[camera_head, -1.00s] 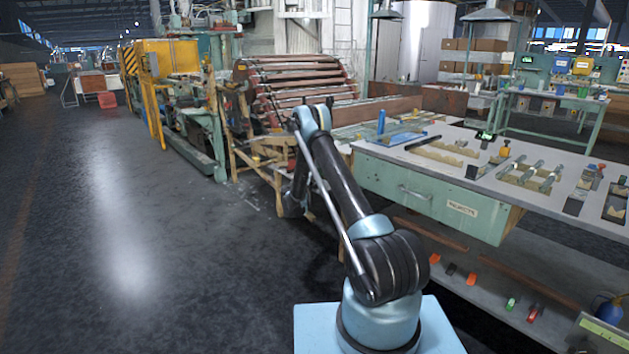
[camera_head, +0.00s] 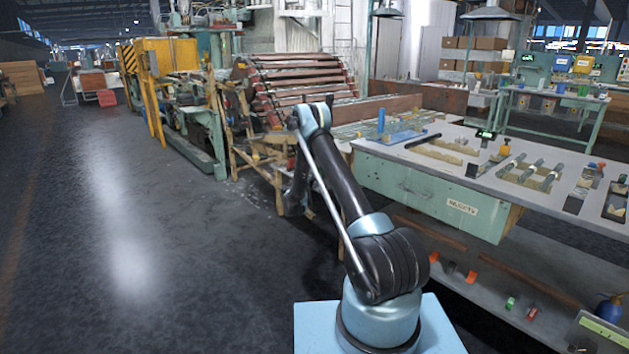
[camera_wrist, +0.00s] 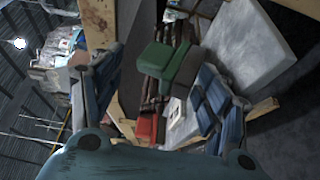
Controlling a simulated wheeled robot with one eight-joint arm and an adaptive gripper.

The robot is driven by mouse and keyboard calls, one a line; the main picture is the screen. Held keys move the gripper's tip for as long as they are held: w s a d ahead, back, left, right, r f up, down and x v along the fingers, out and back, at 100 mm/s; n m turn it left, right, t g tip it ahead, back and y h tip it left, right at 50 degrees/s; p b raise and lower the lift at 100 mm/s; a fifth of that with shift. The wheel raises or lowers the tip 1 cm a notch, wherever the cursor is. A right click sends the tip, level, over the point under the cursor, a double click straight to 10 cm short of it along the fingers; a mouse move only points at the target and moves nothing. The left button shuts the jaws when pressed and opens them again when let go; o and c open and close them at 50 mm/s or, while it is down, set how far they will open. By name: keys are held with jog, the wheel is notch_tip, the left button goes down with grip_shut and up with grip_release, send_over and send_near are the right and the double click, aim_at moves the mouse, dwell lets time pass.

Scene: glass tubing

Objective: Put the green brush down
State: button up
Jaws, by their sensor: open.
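In the wrist view, a green block-like thing (camera_wrist: 156,60) with a duller, greyish side shows between the two blue fingers of my gripper (camera_wrist: 160,60). It may be the green brush, but the picture is too coarse to be sure. The fingers are spread wide, with dark gaps beside the green thing. I cannot tell what it rests on. In the head view my gripper is mostly hidden behind my own arm, low beside the bench. A small green thing (camera_head: 510,303) lies on the bench's lower shelf.
A grey-topped bench (camera_head: 530,212) with a green front and several tools stands at the right. A red thing (camera_head: 532,313) lies on its lower shelf. A roller machine (camera_head: 300,88) stands behind my arm. The floor (camera_head: 110,240) at the left is clear.

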jog(key=v, duration=1.2)
jog(key=s+d+r+m+g, duration=0.25)
jog(key=d+r, duration=0.25)
jog(key=r, duration=0.3)
jog(key=s+d+r+m+g, duration=0.2)
jog(key=s+d+r, duration=0.2)
jog(key=d+r, duration=0.25)
jog(key=s+d+r+m+g+y, duration=0.1)
jog(key=s+d+r+g, duration=0.2)
jog(key=s, duration=0.5)
jog(key=s+d+r+m+g+y, duration=0.1)
jog(key=s+d+r+m, duration=0.1)
jog(key=s+d+r, duration=0.45)
jog(key=s+a+f+m+g+y, duration=0.1)
jog(key=s+f+m+g+y, duration=0.15)
jog(key=s, duration=2.15)
jog(key=s+a+f+g+y, duration=0.1)
jog(key=s+a+f+y, duration=0.1)
jog(key=s, duration=0.8)
jog(key=s+a+f+m+g+y, duration=0.1)
jog(key=s+f, duration=0.3)
jog(key=s, duration=0.5)
jog(key=shift+s+a+f+y, duration=0.4)
jog(key=shift+a+y, duration=0.45)
jog(key=shift+c, duration=0.5)
